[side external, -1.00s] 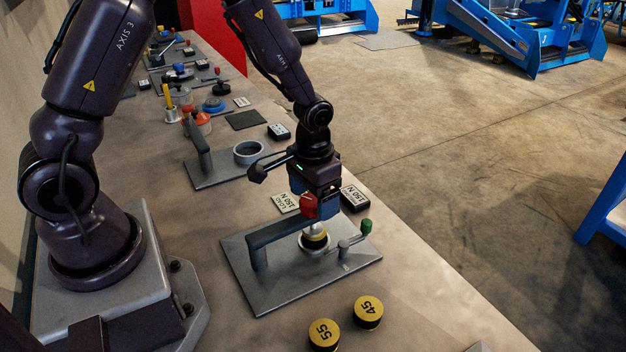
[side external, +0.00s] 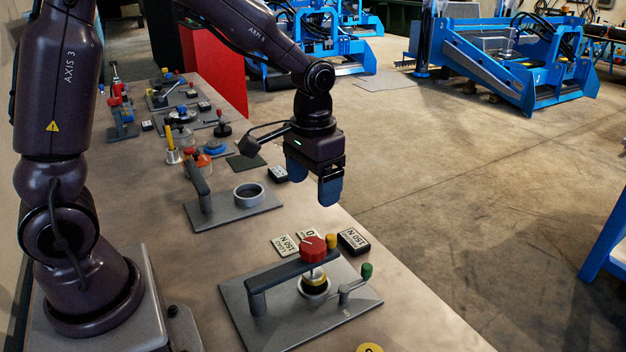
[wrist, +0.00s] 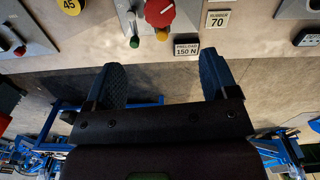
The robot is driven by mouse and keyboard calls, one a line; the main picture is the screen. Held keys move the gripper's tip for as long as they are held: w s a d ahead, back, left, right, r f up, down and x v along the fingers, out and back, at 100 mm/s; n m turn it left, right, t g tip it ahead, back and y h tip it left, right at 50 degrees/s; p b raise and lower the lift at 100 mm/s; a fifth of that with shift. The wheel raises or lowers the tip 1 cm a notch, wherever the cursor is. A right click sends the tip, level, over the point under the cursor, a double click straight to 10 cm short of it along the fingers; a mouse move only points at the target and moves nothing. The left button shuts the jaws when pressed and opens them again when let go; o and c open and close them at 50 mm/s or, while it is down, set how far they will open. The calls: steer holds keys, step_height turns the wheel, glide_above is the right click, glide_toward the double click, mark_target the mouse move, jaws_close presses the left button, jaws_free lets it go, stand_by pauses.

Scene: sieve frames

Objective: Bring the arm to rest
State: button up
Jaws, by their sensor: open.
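My gripper (side external: 330,188) is raised above the bench's right edge, past the near fixture, and holds nothing. In the wrist view its two dark blue fingers (wrist: 165,85) stand wide apart with only floor between them. The near fixture is a grey plate (side external: 352,312) with a dark arm, a red knob (side external: 313,249) on top and a yellow-black puck (side external: 315,281) under the knob. A lever with a green tip (side external: 367,270) stands on the plate's right. The red knob also shows in the wrist view (wrist: 160,12), apart from the fingers.
A black 150 N block (side external: 353,241) and light label plates (side external: 284,246) lie behind the near fixture. A second fixture with a grey ring (side external: 249,195) stands farther back, with several more beyond. Blue machines (side external: 510,60) stand on the floor, right of the bench. Air around my gripper is clear.

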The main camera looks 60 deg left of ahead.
steer(key=s+d+r+m+t, duration=0.1)
steer(key=s+r+t, duration=0.4)
steer(key=s+r, duration=0.7)
steer(key=s, duration=0.3)
steer(key=shift+s+d+t, duration=0.2)
steer(key=shift+d+t, duration=0.05)
steer(key=shift+t, duration=0.05)
